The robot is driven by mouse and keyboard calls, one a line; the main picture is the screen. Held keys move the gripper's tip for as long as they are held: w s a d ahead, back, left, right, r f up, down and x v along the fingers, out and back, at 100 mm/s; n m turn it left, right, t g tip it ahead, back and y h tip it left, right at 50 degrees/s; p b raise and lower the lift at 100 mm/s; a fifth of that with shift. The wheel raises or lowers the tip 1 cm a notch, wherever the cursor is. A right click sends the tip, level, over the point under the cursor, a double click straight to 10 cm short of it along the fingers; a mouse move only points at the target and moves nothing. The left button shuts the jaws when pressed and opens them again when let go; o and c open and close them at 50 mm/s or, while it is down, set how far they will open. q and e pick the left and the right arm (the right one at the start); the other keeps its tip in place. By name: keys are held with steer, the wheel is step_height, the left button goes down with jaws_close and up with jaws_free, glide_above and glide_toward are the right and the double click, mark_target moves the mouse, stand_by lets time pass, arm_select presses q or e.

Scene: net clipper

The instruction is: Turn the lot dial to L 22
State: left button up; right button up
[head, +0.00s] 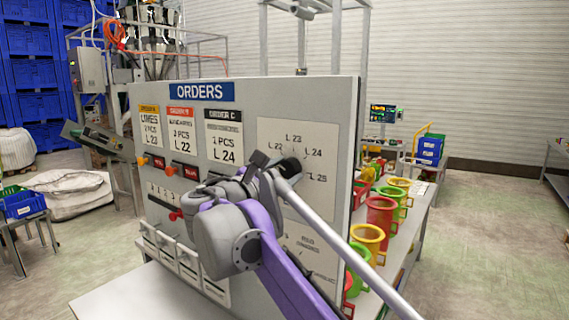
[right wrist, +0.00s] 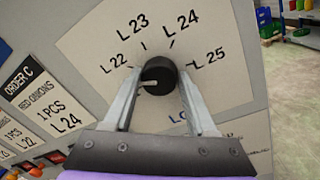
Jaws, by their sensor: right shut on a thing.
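The lot dial (right wrist: 158,72) is a round black knob on a pale panel (right wrist: 85,55), with L 22, L 23, L 24 and L 25 printed around it. Its white pointer line points left and slightly down in the right wrist view, just below the L 22 label (right wrist: 115,62). My right gripper (right wrist: 160,78) has one finger on each side of the knob and is shut on it. In the head view the dial (head: 290,166) is partly hidden by my right gripper (head: 276,166). My left gripper is not in view.
The ORDERS board (head: 200,92) carries several order cards, red displays and knobs left of the dial. Behind the board's right edge, a bench (head: 410,232) holds several coloured cups (head: 381,214). Open floor (head: 490,240) lies at the right.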

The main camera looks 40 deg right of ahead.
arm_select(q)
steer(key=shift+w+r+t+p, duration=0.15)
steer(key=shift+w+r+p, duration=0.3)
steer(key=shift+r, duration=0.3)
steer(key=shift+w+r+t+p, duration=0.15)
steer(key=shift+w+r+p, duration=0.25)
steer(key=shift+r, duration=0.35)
arm_select(e)
steer(key=shift+m, duration=1.7)
steer(key=o, duration=1.4)
steer(key=shift+c, duration=0.2)
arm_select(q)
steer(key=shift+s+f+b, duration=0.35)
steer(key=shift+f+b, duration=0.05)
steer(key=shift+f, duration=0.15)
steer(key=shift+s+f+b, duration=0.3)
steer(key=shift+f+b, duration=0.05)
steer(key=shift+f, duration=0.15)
arm_select(e)
steer(key=v, duration=1)
steer(key=shift+a+f, duration=0.25)
steer(key=shift+a, duration=0.15)
steer(key=shift+s, duration=0.1)
